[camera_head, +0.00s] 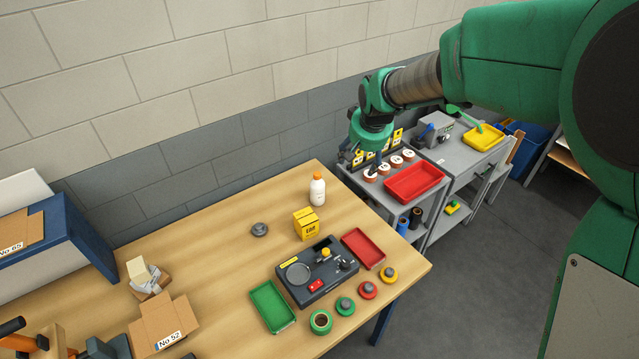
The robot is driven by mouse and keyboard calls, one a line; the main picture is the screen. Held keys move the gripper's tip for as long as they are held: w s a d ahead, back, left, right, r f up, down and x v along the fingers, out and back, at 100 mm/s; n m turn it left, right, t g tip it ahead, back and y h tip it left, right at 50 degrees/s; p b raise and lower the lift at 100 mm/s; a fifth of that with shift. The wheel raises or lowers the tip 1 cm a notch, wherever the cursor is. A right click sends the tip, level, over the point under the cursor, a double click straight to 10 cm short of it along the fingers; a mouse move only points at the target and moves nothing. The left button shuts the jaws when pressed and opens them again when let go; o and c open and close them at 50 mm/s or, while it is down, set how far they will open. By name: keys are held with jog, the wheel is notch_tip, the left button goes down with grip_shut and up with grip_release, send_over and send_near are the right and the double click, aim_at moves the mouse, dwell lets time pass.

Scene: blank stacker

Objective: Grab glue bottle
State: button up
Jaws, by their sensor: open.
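The glue bottle (317,191), white with an orange cap, stands upright near the back right edge of the wooden table (210,240). My gripper (359,166) points down over the grey cart behind and right of the table, apart from the bottle and to its right. Its fingers are small and dark in this view. Nothing can be seen held in it.
A yellow box (305,224) stands just in front of the bottle. A dark fixture (317,272) sits between a green tray (272,306) and a red tray (363,248). The cart holds a red bin (416,182) and several round-topped items.

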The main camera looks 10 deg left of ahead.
jog(key=n+p, duration=0.1)
jog(key=p, duration=0.1)
send_near(318, 183)
jog(key=shift+w+d, duration=0.25)
jog(key=shift+f, duration=0.15)
jog(key=shift+x, duration=4.15)
jog(key=shift+s+a+f, duration=0.1)
jog(key=shift+a, duration=0.1)
jog(key=shift+x, duration=2.5)
jog(key=shift+a, duration=0.1)
jog(key=c, duration=1.4)
